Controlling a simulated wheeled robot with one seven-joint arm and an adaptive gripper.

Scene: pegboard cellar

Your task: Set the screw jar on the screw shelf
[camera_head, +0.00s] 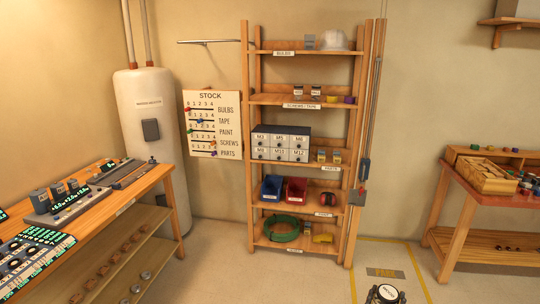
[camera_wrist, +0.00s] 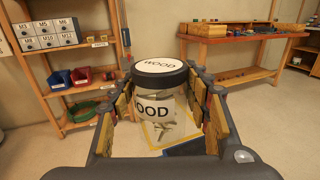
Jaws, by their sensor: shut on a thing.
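The screw jar is clear with a black-rimmed white lid marked WOOD; in the wrist view the jar (camera_wrist: 158,108) stands upright between my fingers with screws inside. Its lid (camera_head: 387,292) shows at the bottom edge of the head view. My gripper (camera_wrist: 160,115) is shut on the jar, with yellow pads on both sides of it. The jar is held in front of the shelf unit and to its right. The screw shelf (camera_head: 270,98) is the second board from the top, with a label that seems to read SCREWS/TAPE.
The shelf unit's right post (camera_head: 363,150) has long rods beside it. Drawers (camera_head: 281,145) and bins (camera_head: 283,188) fill lower boards. A workbench (camera_head: 105,215) stands left and a red-topped bench (camera_head: 485,190) right. The floor between is open, with a yellow-lined patch (camera_head: 390,265).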

